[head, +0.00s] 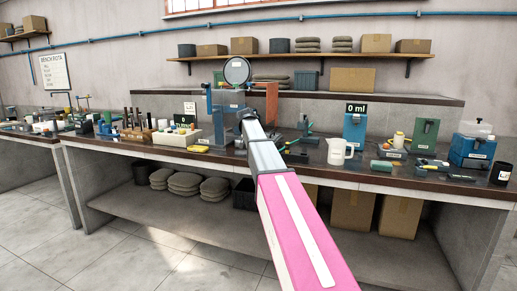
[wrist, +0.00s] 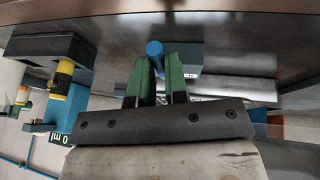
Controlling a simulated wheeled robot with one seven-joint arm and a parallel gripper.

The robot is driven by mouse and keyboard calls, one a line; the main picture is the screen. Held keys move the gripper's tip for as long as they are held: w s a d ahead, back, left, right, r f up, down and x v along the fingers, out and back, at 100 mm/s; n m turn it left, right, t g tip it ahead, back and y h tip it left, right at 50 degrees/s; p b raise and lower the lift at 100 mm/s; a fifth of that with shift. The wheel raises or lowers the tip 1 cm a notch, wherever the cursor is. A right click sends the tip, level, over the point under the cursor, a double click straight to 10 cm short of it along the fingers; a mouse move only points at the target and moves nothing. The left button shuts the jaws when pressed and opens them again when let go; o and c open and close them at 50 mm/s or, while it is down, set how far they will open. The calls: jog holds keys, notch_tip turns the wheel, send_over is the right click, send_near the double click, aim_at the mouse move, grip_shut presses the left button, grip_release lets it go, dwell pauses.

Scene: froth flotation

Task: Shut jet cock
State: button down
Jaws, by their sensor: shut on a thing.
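In the wrist view my gripper (wrist: 157,72) has two green fingers. They are closed around a blue rod-shaped handle (wrist: 154,48), whose rounded end shows between the fingertips. It appears to be the jet cock's handle, but the valve body is hidden, so I cannot tell how far it is turned. In the head view my arm reaches over the bench toward a blue-grey apparatus (head: 222,103) with a round dial (head: 237,71) on top. The arm hides the gripper and the handle there.
A blue box with a "0 ml" display (head: 355,130) and a white jug (head: 339,151) stand right of my arm. In the wrist view, a yellow-banded black cylinder (wrist: 62,78) is at left. The floor in front is clear.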

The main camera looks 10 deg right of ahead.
dwell(0.5)
jog(key=c, duration=1.1)
grip_release()
jog(key=v, duration=1)
jog(key=shift+a+r, duration=0.2)
jog(key=shift+r, duration=0.1)
jog(key=shift+f, duration=0.1)
jog(key=s+a+f+n+y, duration=0.1)
jog(key=s+f, duration=0.4)
jog(key=f, duration=0.5)
jog(key=s+f+n+g, duration=0.1)
jog(key=s+f, duration=0.3)
jog(key=f, duration=0.5)
jog(key=s+a+f+n+y, duration=0.1)
jog(key=s+f, duration=0.4)
jog(key=f, duration=0.5)
jog(key=s+f+n, duration=0.1)
jog(key=s+f, duration=0.5)
jog(key=s, duration=0.1)
jog(key=s+a+f+n+g+y, duration=0.1)
jog(key=s+f, duration=0.5)
jog(key=s, duration=0.1)
jog(key=s+f+n+y, duration=0.1)
jog(key=s+f, duration=0.5)
jog(key=f, duration=0.1)
jog(key=shift+s+a+f+g, duration=0.1)
jog(key=shift+s+a+g, duration=0.2)
jog(key=shift+s+a, duration=0.1)
